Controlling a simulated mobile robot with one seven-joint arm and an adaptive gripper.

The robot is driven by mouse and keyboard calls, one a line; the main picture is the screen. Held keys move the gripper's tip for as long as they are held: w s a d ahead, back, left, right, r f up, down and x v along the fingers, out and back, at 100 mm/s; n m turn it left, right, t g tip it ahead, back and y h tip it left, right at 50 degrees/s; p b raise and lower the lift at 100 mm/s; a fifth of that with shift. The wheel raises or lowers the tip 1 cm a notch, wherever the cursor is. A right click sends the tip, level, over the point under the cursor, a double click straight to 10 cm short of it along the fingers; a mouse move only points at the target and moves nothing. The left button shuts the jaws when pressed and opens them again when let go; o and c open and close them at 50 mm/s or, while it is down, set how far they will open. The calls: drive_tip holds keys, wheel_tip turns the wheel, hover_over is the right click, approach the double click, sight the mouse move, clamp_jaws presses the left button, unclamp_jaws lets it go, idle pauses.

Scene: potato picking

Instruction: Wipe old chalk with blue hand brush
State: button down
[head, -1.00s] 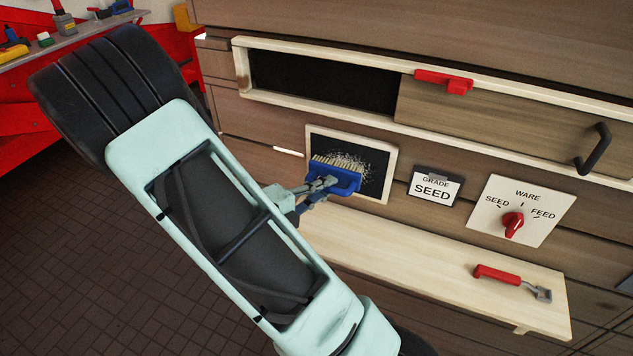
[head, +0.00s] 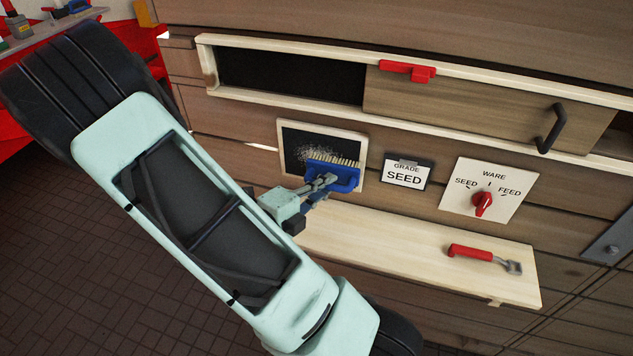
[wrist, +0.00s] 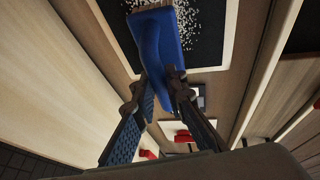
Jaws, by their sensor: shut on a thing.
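The blue hand brush (head: 345,178) is held by my gripper (head: 325,186), its pale bristles up against the lower right of the small framed chalkboard (head: 296,142). White chalk marks (head: 311,149) show on the board, mostly left of and above the bristles; what lies behind the brush is hidden. In the wrist view my gripper (wrist: 158,92) is shut on the handle of the blue brush (wrist: 156,40), with the chalkboard (wrist: 230,35) and chalk specks (wrist: 187,25) beyond it. I cannot tell how firmly the bristles touch the board.
A "GRADE SEED" card (head: 407,173) and a dial plate with a red knob (head: 483,204) are right of the board. A wooden shelf (head: 400,245) below bears a red-handled tool (head: 470,252). Above is a sliding panel (head: 460,105) with a red catch (head: 407,71).

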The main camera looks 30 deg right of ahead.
drive_tip(key=shift+s+d+r, duration=0.1)
drive_tip(key=shift+s+d, duration=0.55)
drive_tip(key=shift+s, duration=0.25)
drive_tip(key=shift+p, duration=0.5)
drive_tip(key=shift+w+a+r+p, duration=0.1)
drive_tip(key=shift+w+a+p, duration=0.45)
drive_tip(key=shift+w, duration=0.2)
drive_tip(key=shift+w+a+p, duration=0.55)
drive_tip(key=shift+w+a, duration=0.15)
drive_tip(key=shift+w, duration=0.25)
drive_tip(key=shift+w+a+r+p, duration=0.5)
drive_tip(key=shift+w+a+p, duration=1.8)
drive_tip(key=shift+w, duration=0.85)
drive_tip(key=shift+s+d+p, duration=0.35)
drive_tip(key=shift+s+d, duration=0.85)
drive_tip(key=shift+s, duration=0.4)
drive_tip(key=shift+s+d+p, duration=0.35)
drive_tip(key=shift+s+d, duration=0.85)
drive_tip(key=shift+s, duration=0.45)
drive_tip(key=shift+s+d+p, duration=0.35)
drive_tip(key=shift+s+d, duration=0.85)
drive_tip(key=shift+s, duration=0.4)
